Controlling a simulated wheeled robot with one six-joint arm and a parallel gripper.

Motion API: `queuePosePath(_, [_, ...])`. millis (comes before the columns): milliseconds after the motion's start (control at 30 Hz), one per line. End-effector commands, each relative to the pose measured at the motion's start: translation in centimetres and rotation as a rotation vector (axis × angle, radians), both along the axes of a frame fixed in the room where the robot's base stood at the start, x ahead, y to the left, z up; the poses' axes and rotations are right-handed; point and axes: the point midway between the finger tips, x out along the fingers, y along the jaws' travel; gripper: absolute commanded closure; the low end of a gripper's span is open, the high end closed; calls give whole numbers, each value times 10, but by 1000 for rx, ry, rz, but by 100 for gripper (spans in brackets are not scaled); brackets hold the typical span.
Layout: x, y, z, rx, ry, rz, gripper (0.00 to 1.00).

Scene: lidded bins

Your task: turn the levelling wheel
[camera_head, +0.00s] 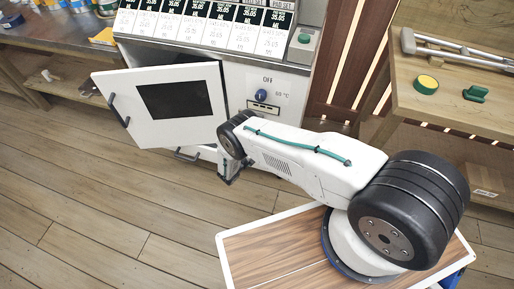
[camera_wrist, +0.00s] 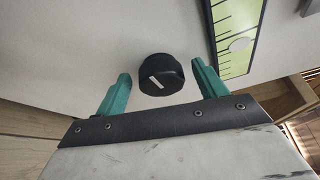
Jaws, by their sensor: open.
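The levelling wheel (camera_wrist: 165,68) shows in the wrist view as a round black knob with a white mark, on a pale panel. My gripper (camera_wrist: 161,74) is open, with one green finger on each side of the wheel. A gap shows between each finger and the wheel, and I see no contact. How far the fingertips are from the panel is hard to tell. In the head view my arm hides the wheel, and my gripper (camera_head: 229,169) is low in front of the cabinet, mostly hidden.
A yellow-green scale (camera_wrist: 236,25) with a pale disc is right of the wheel. In the head view, a white cabinet door (camera_head: 165,104) stands open on the left. A blue dial (camera_head: 261,95) is marked OFF. A wooden bench (camera_head: 455,95) stands at right. The left floor is clear.

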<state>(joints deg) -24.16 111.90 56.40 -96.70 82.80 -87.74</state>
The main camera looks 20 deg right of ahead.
Motion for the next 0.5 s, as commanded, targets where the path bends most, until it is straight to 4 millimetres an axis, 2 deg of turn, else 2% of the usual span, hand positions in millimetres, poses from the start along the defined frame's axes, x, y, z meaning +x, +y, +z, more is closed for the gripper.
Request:
queuePosePath(133, [-6, 12, 1, -1, 0, 3, 29])
queuePosePath(500, [-36, 61, 7, 0, 0, 4, 29])
